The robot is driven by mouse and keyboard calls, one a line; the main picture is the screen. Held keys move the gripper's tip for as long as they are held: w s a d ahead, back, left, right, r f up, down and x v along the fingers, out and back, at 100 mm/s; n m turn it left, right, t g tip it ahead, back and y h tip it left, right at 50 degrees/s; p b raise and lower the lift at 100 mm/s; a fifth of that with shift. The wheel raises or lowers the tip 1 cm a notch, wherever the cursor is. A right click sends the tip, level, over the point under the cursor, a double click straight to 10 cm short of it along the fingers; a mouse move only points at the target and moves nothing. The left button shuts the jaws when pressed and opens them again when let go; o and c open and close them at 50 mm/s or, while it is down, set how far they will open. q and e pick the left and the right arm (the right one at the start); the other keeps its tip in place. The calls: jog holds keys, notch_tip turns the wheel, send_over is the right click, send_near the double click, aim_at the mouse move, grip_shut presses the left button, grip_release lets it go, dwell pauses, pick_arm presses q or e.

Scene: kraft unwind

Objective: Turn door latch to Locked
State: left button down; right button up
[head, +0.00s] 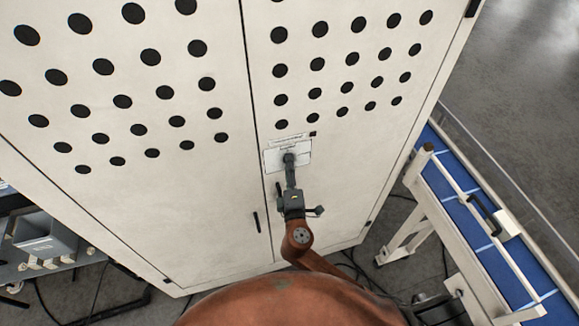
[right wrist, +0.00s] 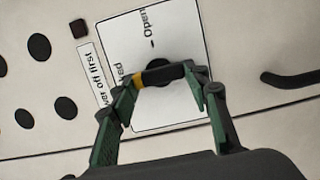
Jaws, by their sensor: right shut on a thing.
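The door latch (right wrist: 158,76) is a dark turning handle with a yellow band near one end, on a white label plate (right wrist: 135,42) on the cabinet door (head: 345,185). In the right wrist view the plate reads "Open" and a partly covered word ending in "ked". The yellow-banded end lies on the side of that covered word. My right gripper (right wrist: 163,78) is shut on the latch, one finger at each end of the bar. In the head view the right gripper (head: 289,160) reaches the plate and hides the latch. My left gripper is not in view.
The cabinet's doors have rows of black holes. A black door handle (right wrist: 292,79) is beside the plate. A white-framed, blue-topped conveyor (head: 480,235) stands at the right. Grey equipment (head: 45,240) stands at the lower left. Cables lie on the floor.

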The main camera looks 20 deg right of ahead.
dwell(0.3)
jog(key=o, duration=1.2)
jog(key=shift+o, duration=0.2)
jog(key=o, duration=0.5)
jog(key=shift+s, duration=0.1)
jog(key=shift+s+d, duration=0.1)
jog(key=shift+s, duration=2.85)
